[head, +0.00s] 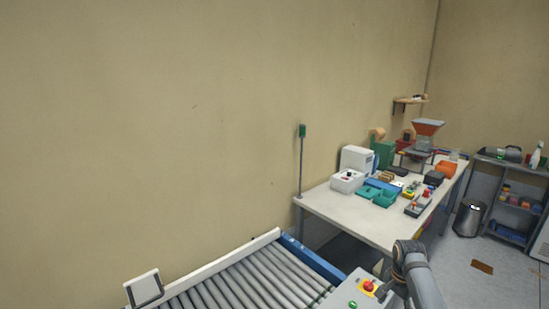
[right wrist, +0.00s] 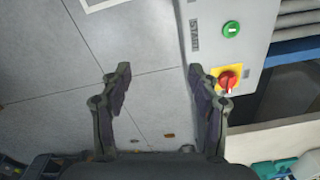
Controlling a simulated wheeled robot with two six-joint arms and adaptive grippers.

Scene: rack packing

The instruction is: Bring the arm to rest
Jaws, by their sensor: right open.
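My right gripper (right wrist: 160,75) is open in the right wrist view, its two dark fingers apart with nothing between them. Grey tiled floor shows between and beyond the fingers. The right fingertip overlaps the edge of a grey control box (right wrist: 230,60) in the picture; I cannot tell how far apart they are. In the head view my right arm comes up at the lower right, beside the same control box (head: 350,291). My left arm and gripper are not in view.
The control box has a green button (right wrist: 231,29) and a red knob (right wrist: 228,79). A roller conveyor (head: 245,285) runs at the bottom of the head view. A white table (head: 345,215) with several devices and bins stands behind. A bin (head: 468,218) and shelf (head: 515,190) are at the right.

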